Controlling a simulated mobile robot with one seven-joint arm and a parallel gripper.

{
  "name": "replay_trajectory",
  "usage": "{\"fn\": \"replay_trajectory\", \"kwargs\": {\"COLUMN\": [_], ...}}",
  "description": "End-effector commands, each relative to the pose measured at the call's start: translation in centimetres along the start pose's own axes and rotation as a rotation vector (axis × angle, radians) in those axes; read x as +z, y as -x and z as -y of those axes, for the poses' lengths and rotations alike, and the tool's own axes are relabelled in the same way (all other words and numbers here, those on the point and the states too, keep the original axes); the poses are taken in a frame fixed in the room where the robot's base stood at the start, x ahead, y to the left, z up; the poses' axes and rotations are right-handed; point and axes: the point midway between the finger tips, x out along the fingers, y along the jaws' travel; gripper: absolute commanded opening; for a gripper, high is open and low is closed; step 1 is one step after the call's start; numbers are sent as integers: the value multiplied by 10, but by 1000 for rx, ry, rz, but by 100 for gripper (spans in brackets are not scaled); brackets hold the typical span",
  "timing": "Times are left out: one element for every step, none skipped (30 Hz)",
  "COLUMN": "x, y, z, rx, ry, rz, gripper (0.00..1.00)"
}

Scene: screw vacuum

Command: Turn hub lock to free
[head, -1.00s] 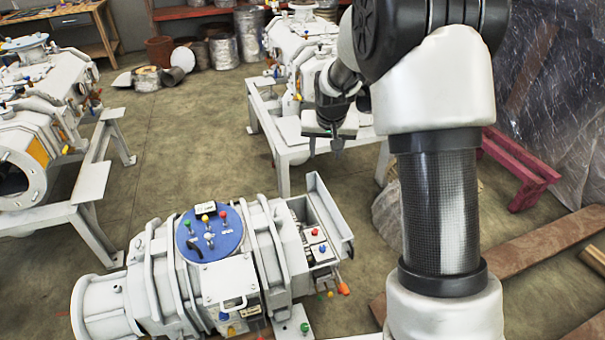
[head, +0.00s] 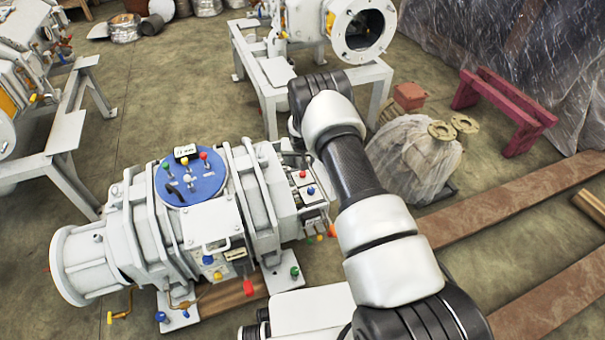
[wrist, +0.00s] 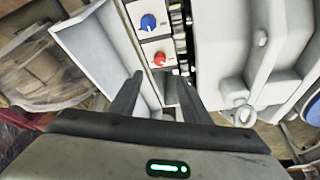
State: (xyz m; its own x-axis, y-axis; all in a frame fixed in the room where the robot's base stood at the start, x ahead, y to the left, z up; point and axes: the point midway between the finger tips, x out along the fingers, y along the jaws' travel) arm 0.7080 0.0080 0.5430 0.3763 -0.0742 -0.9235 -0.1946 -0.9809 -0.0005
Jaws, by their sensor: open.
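A white vacuum pump (head: 215,220) lies on the floor in the head view. A blue round plate (head: 190,185) on its top carries several coloured knobs and a small black handle. At its right end an open box holds a red knob (head: 302,174) and a blue knob (head: 311,190). The wrist view shows this blue knob (wrist: 148,22) and the red knob (wrist: 159,59) on pale plates. My gripper (wrist: 158,92) is open and empty over that box, its fingers pointing toward the red knob with no visible contact. I cannot tell which part is the hub lock.
The box's pale side wall (wrist: 108,50) stands close to the left finger in the wrist view. A second pump on a white stand (head: 270,95) is behind. A plastic-wrapped bundle (head: 418,160) and planks (head: 500,205) lie at right.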

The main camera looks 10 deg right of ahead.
Motion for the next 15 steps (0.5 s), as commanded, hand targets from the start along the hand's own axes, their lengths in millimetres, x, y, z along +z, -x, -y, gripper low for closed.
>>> {"fn": "replay_trajectory", "kwargs": {"x": [3,3,2,3,3,3,3,3,3,3,3,3,3,2,2], "y": [-17,-24,-32,-39,-46,-55,-62,-68,-77,-83,-88,-95,-99,-103,-108], "z": [-1,-1,-1,-1,-1,-1,-1,-1,-1,-1,-1,-1,-1,-1,-1], "rx": [1,1,1,1,1,0,0,1,0,0,0,0,0,0,0], "ry": [-1,-1,-2,-2,-1,-1,-1,-1,-1,-1,-1,-1,-1,-1,0], "rz": [2,1,1,1,1,0,0,2,0,0,1,0,1,0,-1], "gripper": [43,43,43,43,43,43,43,43,43,43,43,43,43,43,43]}}
